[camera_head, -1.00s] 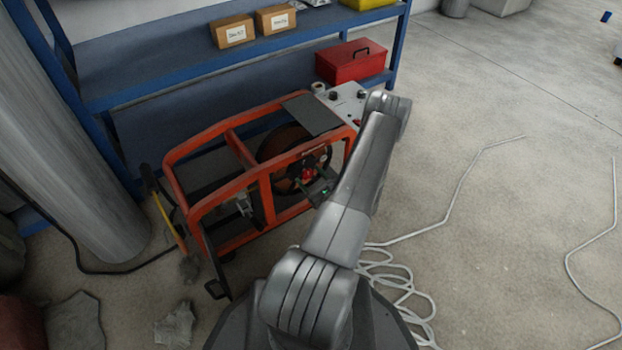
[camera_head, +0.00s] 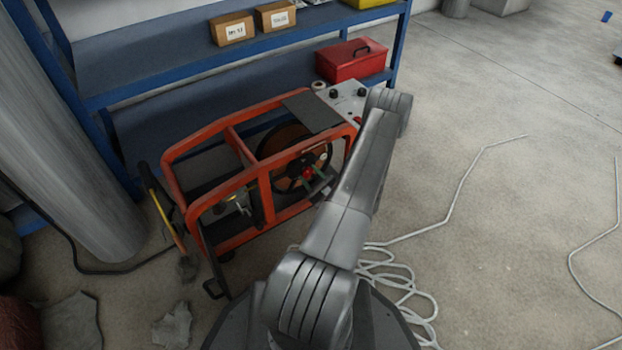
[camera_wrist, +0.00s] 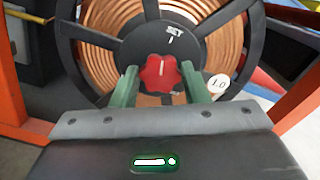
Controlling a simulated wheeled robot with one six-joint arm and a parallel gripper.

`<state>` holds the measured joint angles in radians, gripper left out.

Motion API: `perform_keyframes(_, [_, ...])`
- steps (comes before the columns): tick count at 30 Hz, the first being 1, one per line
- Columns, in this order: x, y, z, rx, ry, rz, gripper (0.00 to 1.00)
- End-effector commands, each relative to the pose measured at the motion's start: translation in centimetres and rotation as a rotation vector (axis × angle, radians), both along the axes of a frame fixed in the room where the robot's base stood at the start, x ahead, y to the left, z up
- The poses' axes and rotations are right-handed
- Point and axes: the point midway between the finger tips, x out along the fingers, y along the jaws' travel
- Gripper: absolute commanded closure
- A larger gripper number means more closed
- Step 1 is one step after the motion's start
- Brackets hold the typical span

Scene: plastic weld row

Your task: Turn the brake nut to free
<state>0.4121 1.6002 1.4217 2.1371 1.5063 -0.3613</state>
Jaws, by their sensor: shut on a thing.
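The brake nut is a red lobed knob (camera_wrist: 160,73) with a white line on it, at the centre of a dark reel hub. It also shows small in the head view (camera_head: 308,173). The word SET and a short white tick are printed on the hub above it. My gripper (camera_wrist: 161,84) has green fingers, one on each side of the knob, and is shut on it. The gripper also shows in the head view (camera_head: 318,181), partly hidden by my arm. No "free" mark can be read.
Copper-coloured coil (camera_wrist: 105,18) fills the reel between dark spokes. A round white 1.0 tag (camera_wrist: 219,83) sits right of the knob. An orange tubular frame (camera_head: 265,200) surrounds the reel. Blue shelving with a red toolbox (camera_head: 350,62) stands behind. White hose (camera_head: 400,285) lies on the floor.

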Motion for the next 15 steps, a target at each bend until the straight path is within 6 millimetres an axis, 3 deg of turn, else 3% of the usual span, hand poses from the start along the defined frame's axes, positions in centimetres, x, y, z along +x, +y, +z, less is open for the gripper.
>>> perform_keyframes(15, [-0.10, 0.15, -0.20, -0.406, -0.271, 0.001, 0.81])
